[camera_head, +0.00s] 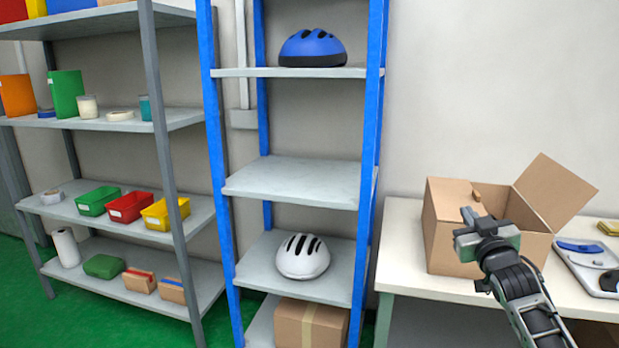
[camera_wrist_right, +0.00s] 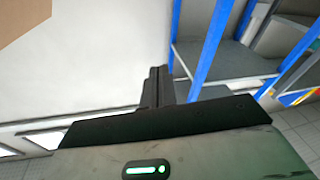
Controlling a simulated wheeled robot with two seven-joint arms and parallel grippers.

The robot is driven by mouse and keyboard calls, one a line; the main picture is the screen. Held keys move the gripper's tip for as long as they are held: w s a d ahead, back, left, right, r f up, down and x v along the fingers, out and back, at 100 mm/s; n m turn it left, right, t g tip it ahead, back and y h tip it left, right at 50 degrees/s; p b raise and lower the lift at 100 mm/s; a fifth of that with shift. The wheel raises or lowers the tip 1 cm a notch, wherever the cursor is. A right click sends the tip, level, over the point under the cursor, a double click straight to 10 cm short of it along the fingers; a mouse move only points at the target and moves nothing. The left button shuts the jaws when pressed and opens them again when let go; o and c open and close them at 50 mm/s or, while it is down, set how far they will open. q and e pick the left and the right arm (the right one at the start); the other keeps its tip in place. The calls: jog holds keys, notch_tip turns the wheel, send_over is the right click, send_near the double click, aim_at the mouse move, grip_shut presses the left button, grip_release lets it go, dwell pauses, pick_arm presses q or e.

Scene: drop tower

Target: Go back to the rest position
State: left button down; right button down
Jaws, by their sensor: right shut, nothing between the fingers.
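My right gripper (camera_head: 472,215) is raised in front of the open cardboard box (camera_head: 450,245) on the white table. Its fingers are shut with nothing between them. In the right wrist view the closed dark fingers (camera_wrist_right: 157,88) stand together, with bare wall and blue posts beyond. The gripper and arm hide part of the box's front. My left gripper is not in view.
The white table (camera_head: 400,275) also bears a tray (camera_head: 590,275) at the right. A blue-posted shelf (camera_head: 290,185) stands left of it, with a blue helmet (camera_head: 312,48), a white helmet (camera_head: 302,257) and a closed carton (camera_head: 310,322). A grey shelf (camera_head: 110,120) holds several bins.

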jog(key=s+a+f+n+g+y, duration=0.1)
jog(key=s+a+f+g, duration=0.25)
jog(key=s+f, duration=0.55)
jog(key=s+a+f+g+y, duration=0.15)
jog(key=s+a+f, duration=0.3)
jog(key=f, duration=0.85)
jog(key=s+a+f+g, duration=0.1)
jog(key=s+a+f, duration=0.2)
jog(key=s, duration=0.5)
jog(key=s+a+f+g+y, duration=0.1)
jog(key=s+a+f+g, duration=0.1)
jog(key=s, duration=0.6)
jog(key=s+a+f+g, duration=0.1)
jog(key=s+a+f, duration=0.3)
jog(key=s, duration=0.5)
jog(key=shift+a+m, duration=0.4)
jog(key=shift+a, duration=0.45)
jog(key=shift+w+a+y, duration=0.1)
jog(key=shift+y, duration=0.15)
